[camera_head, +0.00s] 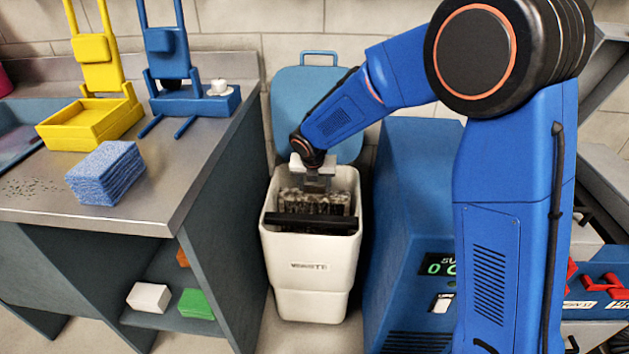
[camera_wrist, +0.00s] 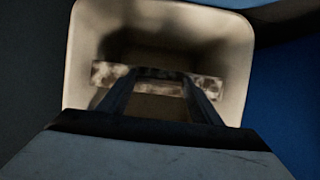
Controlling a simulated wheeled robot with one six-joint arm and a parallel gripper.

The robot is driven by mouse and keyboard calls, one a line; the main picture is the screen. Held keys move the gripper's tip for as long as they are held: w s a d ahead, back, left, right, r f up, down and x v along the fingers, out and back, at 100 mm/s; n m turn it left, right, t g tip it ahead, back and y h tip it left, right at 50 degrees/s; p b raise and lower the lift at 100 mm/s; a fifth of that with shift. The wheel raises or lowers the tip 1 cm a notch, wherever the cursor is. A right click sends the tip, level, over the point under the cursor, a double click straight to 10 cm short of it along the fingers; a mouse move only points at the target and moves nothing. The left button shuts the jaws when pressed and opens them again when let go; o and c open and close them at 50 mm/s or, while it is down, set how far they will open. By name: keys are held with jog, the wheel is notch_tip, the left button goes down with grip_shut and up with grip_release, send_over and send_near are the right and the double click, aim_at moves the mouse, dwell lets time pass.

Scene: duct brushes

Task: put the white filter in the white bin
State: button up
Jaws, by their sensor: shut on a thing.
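The white bin (camera_head: 312,270) stands on the floor beside the counter, with its blue lid (camera_head: 318,85) raised behind it. My gripper (camera_head: 318,187) points down at the bin's mouth. It is shut on the filter (camera_head: 313,201), a mottled, dirty white-and-dark block held level inside the opening. In the wrist view my gripper (camera_wrist: 160,76) grips the middle of the filter (camera_wrist: 204,87), with an end showing on each side, within the bin's pale walls (camera_wrist: 240,60). The filter's lower part is hidden, and I cannot tell whether it touches the bin's bottom.
A dark bar (camera_head: 311,223) crosses the bin's front opening. The grey counter (camera_head: 160,195) at the left holds a blue sponge-like block (camera_head: 105,173), a yellow tray stand (camera_head: 92,120) and a blue stand (camera_head: 198,104). A blue cabinet (camera_head: 408,210) stands close at the bin's right.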

aim_at(314, 195)
jog(key=shift+f, duration=2.4)
jog(key=o, duration=1.7)
jog(key=shift+w+r+v, duration=0.1)
jog(key=shift+w+v, duration=0.2)
jog(key=shift+v, duration=3.35)
jog(key=shift+w+r+v, duration=0.1)
jog(key=shift+w+v, duration=0.15)
jog(key=shift+v, duration=3.45)
jog(key=shift+w+r+v, duration=0.15)
jog(key=shift+w+v, duration=0.15)
jog(key=shift+v, duration=3.35)
jog(key=shift+s, duration=0.1)
